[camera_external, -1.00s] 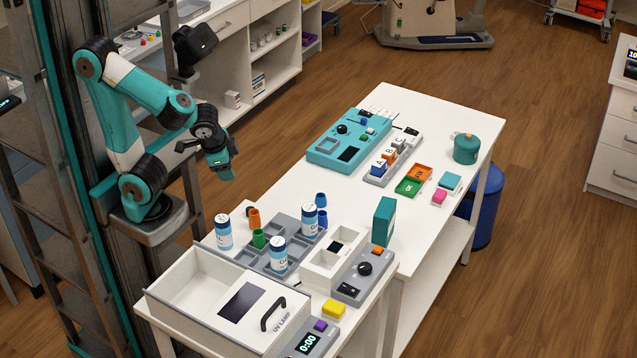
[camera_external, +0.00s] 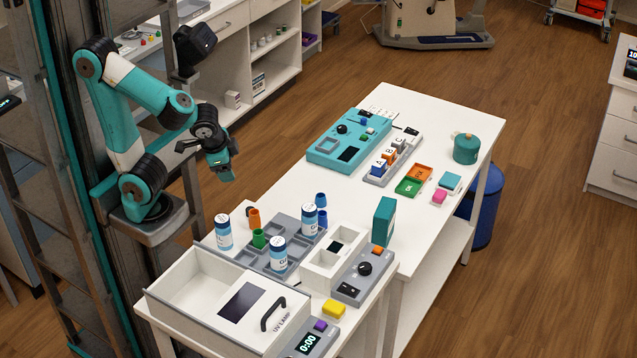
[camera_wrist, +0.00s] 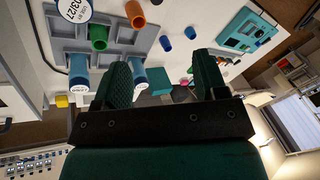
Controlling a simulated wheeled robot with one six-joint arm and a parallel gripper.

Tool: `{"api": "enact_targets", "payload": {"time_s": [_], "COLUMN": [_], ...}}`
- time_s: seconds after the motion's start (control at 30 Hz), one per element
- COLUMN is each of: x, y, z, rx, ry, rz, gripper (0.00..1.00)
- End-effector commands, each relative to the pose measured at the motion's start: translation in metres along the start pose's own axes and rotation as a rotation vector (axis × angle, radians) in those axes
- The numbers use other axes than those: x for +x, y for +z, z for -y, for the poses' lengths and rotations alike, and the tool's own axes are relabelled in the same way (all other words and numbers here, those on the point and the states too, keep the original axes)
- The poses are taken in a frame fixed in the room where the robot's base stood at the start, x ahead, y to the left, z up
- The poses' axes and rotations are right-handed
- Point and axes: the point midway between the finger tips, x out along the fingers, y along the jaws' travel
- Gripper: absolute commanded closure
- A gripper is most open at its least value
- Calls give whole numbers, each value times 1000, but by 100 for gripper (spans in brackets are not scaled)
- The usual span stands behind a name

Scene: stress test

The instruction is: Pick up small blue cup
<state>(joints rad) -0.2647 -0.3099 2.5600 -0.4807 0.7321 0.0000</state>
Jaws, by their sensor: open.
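Two small blue cups stand at the far side of the grey compartment tray (camera_external: 256,262). One blue cup (camera_external: 321,199) stands behind a white-and-blue bottle (camera_external: 309,222); the other blue cup (camera_external: 323,219) is partly hidden by that bottle. In the wrist view, one blue cup (camera_wrist: 190,32) and another blue cup (camera_wrist: 165,43) lie beyond the fingers. My gripper (camera_external: 226,174) hangs above and left of the table, apart from the cups. In the wrist view its fingers (camera_wrist: 163,78) are spread with nothing held.
An orange cup (camera_external: 254,218) and a green cup (camera_external: 258,239) stand near the bottles. A white box (camera_external: 333,262), a grey device with a knob (camera_external: 362,278) and an upright teal box (camera_external: 384,222) stand to the right. The tabletop (camera_external: 285,196) behind the cups is clear.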

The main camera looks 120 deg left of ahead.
Motion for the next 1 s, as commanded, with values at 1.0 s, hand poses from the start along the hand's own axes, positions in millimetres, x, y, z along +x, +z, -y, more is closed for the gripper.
{"api": "enact_targets", "payload": {"time_s": [1.0], "x": [219], "y": [-187], "z": [88], "rx": [-887], "ry": [11], "rz": [-34], "gripper": [34]}}
